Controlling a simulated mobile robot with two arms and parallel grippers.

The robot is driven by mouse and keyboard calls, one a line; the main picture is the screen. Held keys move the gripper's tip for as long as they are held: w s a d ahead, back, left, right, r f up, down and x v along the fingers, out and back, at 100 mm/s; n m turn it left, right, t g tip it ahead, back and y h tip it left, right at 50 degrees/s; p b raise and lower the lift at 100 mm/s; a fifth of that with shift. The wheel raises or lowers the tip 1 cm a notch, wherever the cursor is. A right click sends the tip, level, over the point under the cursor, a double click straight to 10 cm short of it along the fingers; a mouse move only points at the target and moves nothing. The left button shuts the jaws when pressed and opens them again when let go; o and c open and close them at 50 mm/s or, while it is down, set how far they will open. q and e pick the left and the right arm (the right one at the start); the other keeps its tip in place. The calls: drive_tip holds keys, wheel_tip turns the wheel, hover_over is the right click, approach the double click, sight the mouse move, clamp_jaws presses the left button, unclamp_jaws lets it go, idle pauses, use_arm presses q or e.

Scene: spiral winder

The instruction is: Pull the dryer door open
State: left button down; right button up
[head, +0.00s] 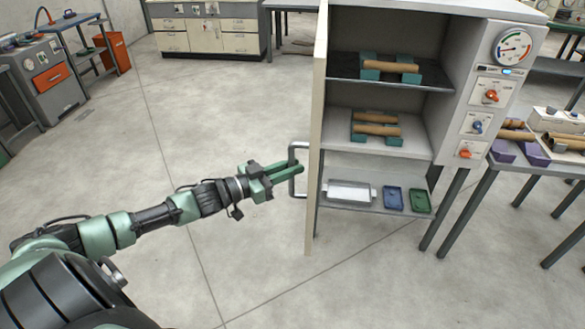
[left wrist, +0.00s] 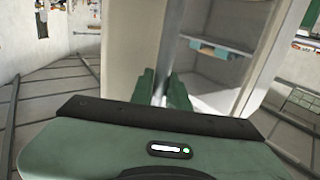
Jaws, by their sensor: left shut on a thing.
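The dryer (head: 465,100) is a pale cabinet with shelves, a dial and switches on its right side. Its door (head: 317,130) stands open and shows nearly edge-on at the cabinet's left side; the shelves are exposed. A metal bar handle (head: 292,148) sticks out from the door's left face. My left gripper (head: 290,170) is at this handle, shut on it. In the left wrist view, the green fingers (left wrist: 163,90) are on either side of the handle bar, close to the pale door (left wrist: 132,50). My right gripper is in neither view.
Brown tubes (head: 390,66) rest on green holders on the dryer shelves. A tray (head: 349,194), a blue bin (head: 393,199) and a green bin (head: 420,201) sit on the lowest shelf. A table (head: 570,168) stands at right. The floor left of the door is clear.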

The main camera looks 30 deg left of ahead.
use_arm(q)
drive_tip(key=shift+w+a+r, duration=0.1)
drive_tip(key=shift+r, duration=0.15)
drive_tip(key=c, duration=1.4)
unclamp_jaws()
drive_tip(key=shift+o, duration=0.2)
drive_tip(key=shift+w+f, duration=0.1)
drive_tip(key=shift+f, duration=0.05)
drive_tip(key=b+v, duration=0.1)
drive_tip(key=v, duration=0.6)
drive_tip(key=shift+s, duration=0.4)
drive_tip(key=shift+a, duration=0.1)
